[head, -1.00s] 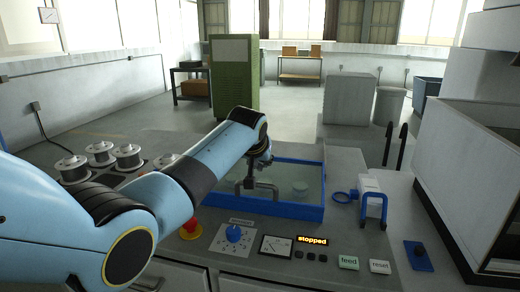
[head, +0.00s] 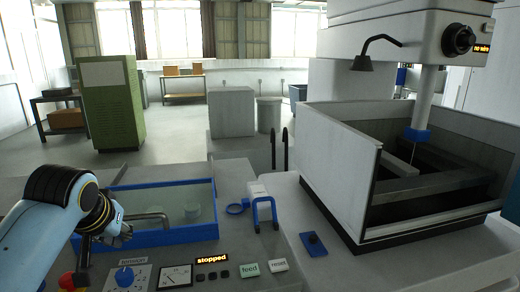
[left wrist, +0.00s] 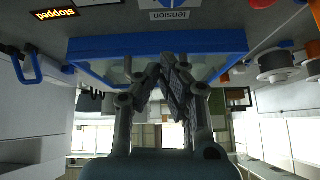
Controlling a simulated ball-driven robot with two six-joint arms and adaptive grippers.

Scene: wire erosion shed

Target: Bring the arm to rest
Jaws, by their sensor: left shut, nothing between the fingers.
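My left arm comes in from the left in the head view. Its gripper (head: 112,238) hangs low by the near left corner of the blue-rimmed, glass-topped tray (head: 190,234), partly hidden by the wrist. In the left wrist view the two dark finger pads of the gripper (left wrist: 162,68) are together with nothing held, and the tray (left wrist: 110,46) shows beyond them. A grey bent handle (head: 152,216) lies to the right of the gripper in the head view. My right gripper is in neither view.
The panel in front has a tension knob (head: 124,276), a "stopped" display (head: 212,260) and feed (head: 249,268) and reset buttons. A blue clip (head: 265,207) stands right of the tray. A large open machine tank (head: 335,165) fills the right. A red knob (head: 67,281) is below the arm.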

